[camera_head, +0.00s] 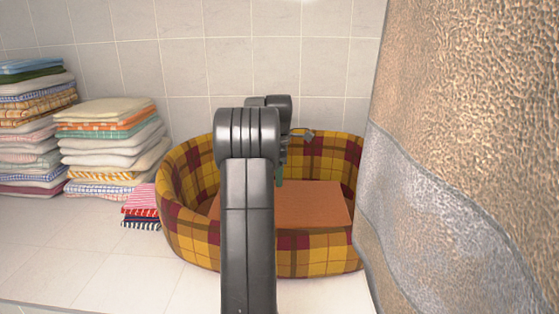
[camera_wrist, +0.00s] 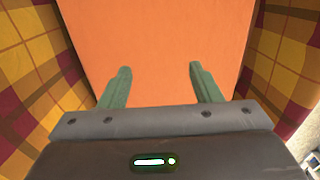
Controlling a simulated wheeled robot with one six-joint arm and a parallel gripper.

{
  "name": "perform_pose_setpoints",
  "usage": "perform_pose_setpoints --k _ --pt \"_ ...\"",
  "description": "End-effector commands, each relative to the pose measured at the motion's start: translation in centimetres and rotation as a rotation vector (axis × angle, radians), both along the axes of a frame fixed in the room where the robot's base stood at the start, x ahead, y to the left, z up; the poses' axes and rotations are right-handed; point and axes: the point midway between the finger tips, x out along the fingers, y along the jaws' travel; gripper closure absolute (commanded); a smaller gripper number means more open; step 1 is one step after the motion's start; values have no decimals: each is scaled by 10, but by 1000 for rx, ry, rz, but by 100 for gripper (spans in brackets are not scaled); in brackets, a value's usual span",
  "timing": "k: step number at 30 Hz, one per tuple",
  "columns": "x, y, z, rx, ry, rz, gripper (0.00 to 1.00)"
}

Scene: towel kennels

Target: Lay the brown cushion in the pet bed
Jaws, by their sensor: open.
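The pet bed (camera_head: 185,235) is oval with a yellow and dark red plaid wall, on the tiled surface in the middle of the head view. The brown cushion (camera_head: 318,205), a flat orange-brown slab, lies inside its walls. My arm hides part of the cushion and bed. In the wrist view the cushion (camera_wrist: 165,35) fills the middle, with the plaid wall (camera_wrist: 28,60) on both sides. My gripper (camera_wrist: 160,70) is open, its two green fingers apart over the cushion with nothing between them. I cannot tell whether the fingertips touch the cushion.
Folded towel stacks (camera_head: 108,150) stand on the left, with a small pile of red and striped cloths (camera_head: 141,207) near the bed. A large brown and grey textured surface (camera_head: 470,130) blocks the right side. The floor (camera_head: 110,265) at front left is clear.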

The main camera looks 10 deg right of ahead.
Motion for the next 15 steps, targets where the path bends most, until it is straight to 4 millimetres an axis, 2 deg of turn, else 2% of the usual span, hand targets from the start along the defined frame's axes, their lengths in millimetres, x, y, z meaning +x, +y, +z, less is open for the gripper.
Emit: perform_pose_setpoints --k 3,6,10,15 --pt "1 0 27 -1 -4 0 42" --pt "1 0 43 -1 -3 0 42" --pt "0 0 57 0 -1 0 42" --pt "0 0 63 0 0 0 42"
